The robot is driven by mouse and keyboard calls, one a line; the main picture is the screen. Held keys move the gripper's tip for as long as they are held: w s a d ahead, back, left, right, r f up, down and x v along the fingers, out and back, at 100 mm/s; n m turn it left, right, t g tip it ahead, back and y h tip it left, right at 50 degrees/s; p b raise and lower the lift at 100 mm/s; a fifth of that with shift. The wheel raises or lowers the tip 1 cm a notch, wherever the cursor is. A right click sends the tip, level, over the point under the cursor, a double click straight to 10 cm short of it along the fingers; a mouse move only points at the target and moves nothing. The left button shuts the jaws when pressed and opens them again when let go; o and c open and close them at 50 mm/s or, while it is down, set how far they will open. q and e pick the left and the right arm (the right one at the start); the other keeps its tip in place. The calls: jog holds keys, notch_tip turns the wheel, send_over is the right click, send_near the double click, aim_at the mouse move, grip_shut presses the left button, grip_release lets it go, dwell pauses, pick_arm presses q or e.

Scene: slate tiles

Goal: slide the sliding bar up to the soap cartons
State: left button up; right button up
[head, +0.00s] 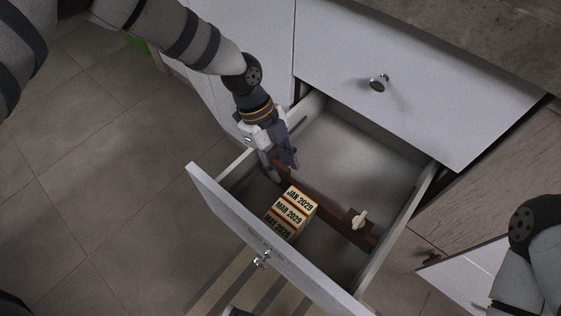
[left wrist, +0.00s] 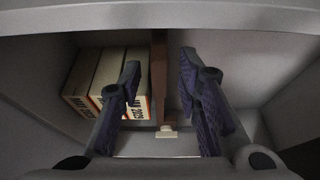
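The soap cartons (head: 290,213), cream and red with printed dates, stand in a row in the open drawer against its front; they also show in the left wrist view (left wrist: 108,75). The sliding bar (head: 331,208) is a dark brown strip across the drawer, just behind the cartons, with a pale knob (head: 360,218). My left gripper (head: 281,170) is in the drawer at the bar's left end. In the left wrist view its fingers (left wrist: 160,66) are apart, with the bar (left wrist: 158,80) showing between them. My right gripper is out of view.
The drawer's front panel (head: 255,235) and side walls surround the gripper. The drawer floor (head: 360,150) behind the bar is empty. A closed drawer front (head: 410,85) with a round knob and a stone countertop (head: 450,25) lie above. My right arm is at the right edge.

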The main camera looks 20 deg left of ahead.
pick_arm(q)
grip_shut()
jog(key=shift+s+a, duration=0.1)
jog(key=shift+s, duration=0.25)
jog(key=shift+o, duration=0.8)
grip_release()
jog(key=v, duration=1.2)
